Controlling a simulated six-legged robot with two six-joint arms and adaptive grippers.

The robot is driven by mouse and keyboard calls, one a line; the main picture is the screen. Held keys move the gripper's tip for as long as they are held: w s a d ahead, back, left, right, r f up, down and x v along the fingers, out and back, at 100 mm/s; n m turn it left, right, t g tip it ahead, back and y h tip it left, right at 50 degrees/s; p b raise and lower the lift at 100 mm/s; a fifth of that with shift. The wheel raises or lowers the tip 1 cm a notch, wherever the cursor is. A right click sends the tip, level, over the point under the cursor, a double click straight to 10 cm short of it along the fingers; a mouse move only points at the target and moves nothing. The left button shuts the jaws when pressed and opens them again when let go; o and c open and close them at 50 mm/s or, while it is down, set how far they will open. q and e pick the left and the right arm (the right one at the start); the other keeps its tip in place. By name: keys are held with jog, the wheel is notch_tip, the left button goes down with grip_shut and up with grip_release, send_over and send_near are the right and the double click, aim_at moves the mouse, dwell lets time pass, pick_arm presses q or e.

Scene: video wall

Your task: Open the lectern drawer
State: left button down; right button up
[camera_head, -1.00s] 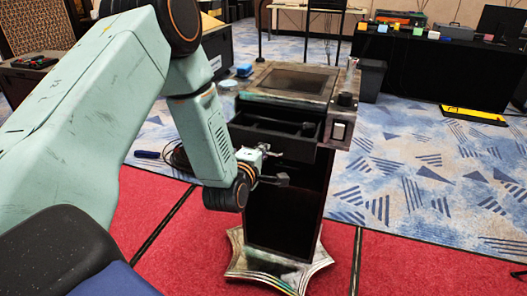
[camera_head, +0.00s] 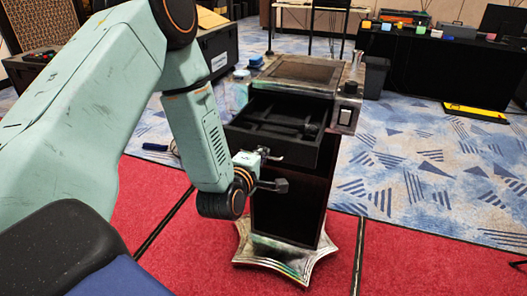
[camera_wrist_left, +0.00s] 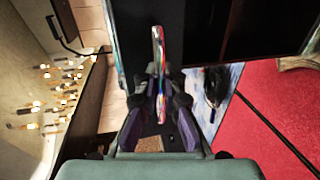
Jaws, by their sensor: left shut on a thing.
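The lectern (camera_head: 290,205) stands upright on a star-shaped metallic base, with a worn grey top. Its black drawer (camera_head: 275,145) sticks out of the front below the top, and its dark inside with dividers shows from above. My right gripper is in neither view.
A black-draped table (camera_head: 425,70) with small coloured things stands at the back right, with a dark bin (camera_head: 375,77) beside it. A yellow object (camera_head: 475,112) lies on the carpet. Red floor (camera_head: 200,255) around the lectern's front is clear.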

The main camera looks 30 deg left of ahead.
pick_arm(q)
jog(key=shift+v, duration=0.85)
jog(key=shift+f, duration=0.1)
jog(key=c, duration=1.8)
grip_release()
jog(key=shift+o, duration=0.2)
jog(key=shift+s+d, duration=0.1)
jog(key=shift+s, duration=0.1)
jog(key=v, duration=0.7)
